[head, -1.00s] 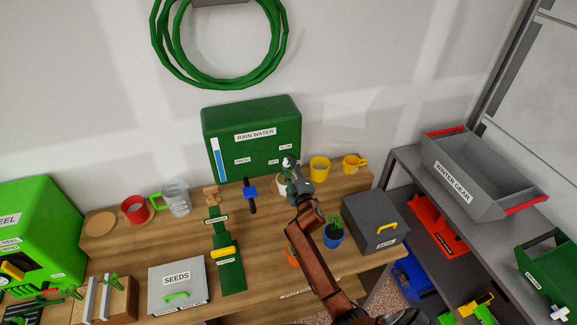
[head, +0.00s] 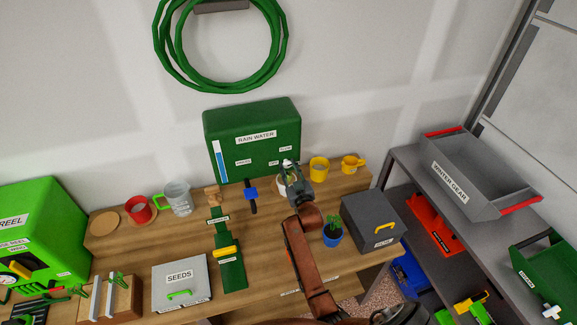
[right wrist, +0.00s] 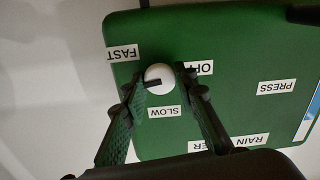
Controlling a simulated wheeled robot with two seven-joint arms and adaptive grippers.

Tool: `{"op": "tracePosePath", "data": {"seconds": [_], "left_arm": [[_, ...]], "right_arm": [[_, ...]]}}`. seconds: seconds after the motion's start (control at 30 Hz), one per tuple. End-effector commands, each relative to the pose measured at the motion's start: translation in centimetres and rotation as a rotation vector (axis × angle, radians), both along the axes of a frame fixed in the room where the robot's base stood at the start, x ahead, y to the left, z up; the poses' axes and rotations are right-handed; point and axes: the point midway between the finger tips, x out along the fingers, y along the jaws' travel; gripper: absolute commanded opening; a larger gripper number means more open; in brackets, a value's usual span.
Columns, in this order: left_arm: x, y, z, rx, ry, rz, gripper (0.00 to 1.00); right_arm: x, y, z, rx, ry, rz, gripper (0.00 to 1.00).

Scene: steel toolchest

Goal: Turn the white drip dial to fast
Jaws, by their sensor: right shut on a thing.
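The white drip dial (right wrist: 159,77) is on the face of the green rain water box (head: 228,130). In the right wrist view, which shows the box upside down, the labels FAST (right wrist: 122,53), OFF (right wrist: 205,67) and SLOW (right wrist: 165,112) surround it. The dial's dark pointer mark points left, between SLOW and FAST. My right gripper (right wrist: 157,82) is shut on the dial, one finger on each side. In the head view my right gripper (head: 289,170) covers much of the dial and the FAST label. My left gripper is not in view.
A yellow mug (head: 319,169) stands just right of my right gripper, with a yellow cup (head: 352,164) beyond it. A blue pot (head: 332,236) and a grey box (head: 370,224) stand nearer. A blue-handled tap (head: 251,194) is to the left.

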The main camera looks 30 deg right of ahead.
Motion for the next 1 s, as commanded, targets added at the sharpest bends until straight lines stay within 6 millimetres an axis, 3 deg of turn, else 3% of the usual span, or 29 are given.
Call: {"op": "tracePosePath", "data": {"seconds": [0.33, 0.9, 0.93, 1.0], "left_arm": [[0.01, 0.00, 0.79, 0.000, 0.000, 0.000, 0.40], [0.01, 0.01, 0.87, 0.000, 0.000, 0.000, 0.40], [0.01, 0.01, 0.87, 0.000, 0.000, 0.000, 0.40], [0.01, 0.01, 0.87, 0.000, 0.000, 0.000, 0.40]], "right_arm": [[-0.04, -0.05, -0.18, 0.144, -0.031, -0.001, 0.02], [-0.05, -0.04, -0.26, 0.170, -0.036, -0.001, 0.02], [-0.05, -0.04, -0.26, 0.170, -0.036, -0.001, 0.29], [-0.05, -0.04, -0.25, 0.170, -0.037, -0.001, 0.33]]}}
